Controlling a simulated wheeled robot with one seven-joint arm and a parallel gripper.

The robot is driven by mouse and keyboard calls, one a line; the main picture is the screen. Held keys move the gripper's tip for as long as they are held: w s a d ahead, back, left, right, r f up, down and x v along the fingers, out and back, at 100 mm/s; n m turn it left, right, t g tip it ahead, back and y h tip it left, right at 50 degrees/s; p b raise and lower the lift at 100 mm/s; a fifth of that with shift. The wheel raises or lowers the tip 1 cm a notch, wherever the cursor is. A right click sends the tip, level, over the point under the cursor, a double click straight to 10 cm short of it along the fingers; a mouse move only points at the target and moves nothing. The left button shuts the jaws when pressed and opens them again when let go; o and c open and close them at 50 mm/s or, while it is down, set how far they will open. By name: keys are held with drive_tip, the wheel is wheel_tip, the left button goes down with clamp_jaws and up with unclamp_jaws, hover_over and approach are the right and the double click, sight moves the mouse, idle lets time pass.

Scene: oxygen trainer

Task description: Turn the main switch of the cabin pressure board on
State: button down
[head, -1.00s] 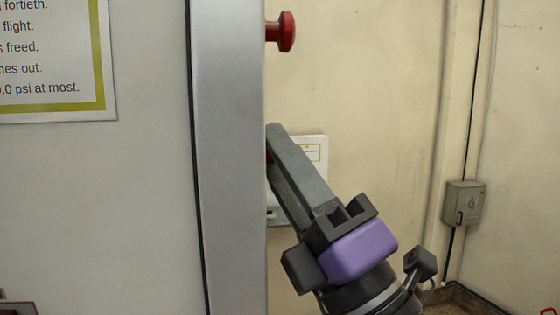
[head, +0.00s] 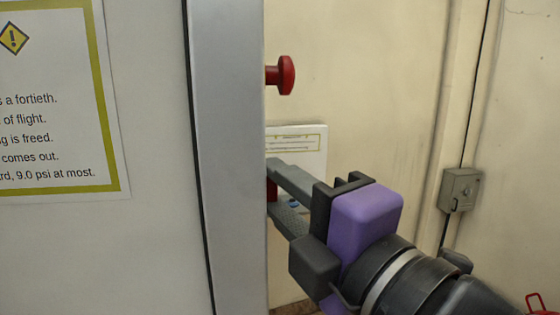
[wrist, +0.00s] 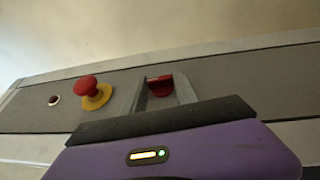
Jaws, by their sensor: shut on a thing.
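A red part (head: 272,190), which looks like the main switch's handle, sits at the right edge of the panel (head: 228,150) in the head view. My gripper (head: 273,188) reaches it from the right, with one grey finger above and one below. It is shut on this red part. In the wrist view, the red handle (wrist: 160,87) shows between the two fingers, against a grey board face (wrist: 225,75). The board's face is hidden in the head view, so I cannot read the switch position.
A red mushroom button (head: 284,75) sticks out above my gripper; the wrist view shows it on a yellow collar (wrist: 97,97). A grey wall box (head: 461,190) is at the right. A sign (head: 60,130) hangs at the left.

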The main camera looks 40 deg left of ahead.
drive_tip(key=shift+w+a+r+m+g+h+p, duration=0.15)
drive_tip(key=shift+m+g+h+p, duration=0.45)
drive_tip(key=shift+h+p, duration=0.75)
drive_tip(key=shift+d+r+m+g+h+p, duration=0.1)
drive_tip(key=shift+r+m+g+h+p, duration=0.15)
drive_tip(key=shift+m+g+h+p, duration=0.7)
drive_tip(key=shift+w+a+r+m+g+h+p, duration=0.15)
drive_tip(key=shift+g+h+p, duration=0.3)
drive_tip(key=shift+h+p, duration=1.25)
drive_tip(key=shift+s+h, duration=0.1)
drive_tip(key=shift+h, duration=0.3)
drive_tip(key=c, duration=1)
unclamp_jaws()
drive_tip(key=shift+o, duration=0.2)
drive_tip(key=shift+r, duration=0.1)
drive_tip(key=b+v, duration=0.2)
drive_tip(key=v, duration=0.5)
drive_tip(key=shift+d+r+b, duration=0.2)
drive_tip(key=shift+d+b, duration=0.1)
drive_tip(key=shift+d, duration=0.05)
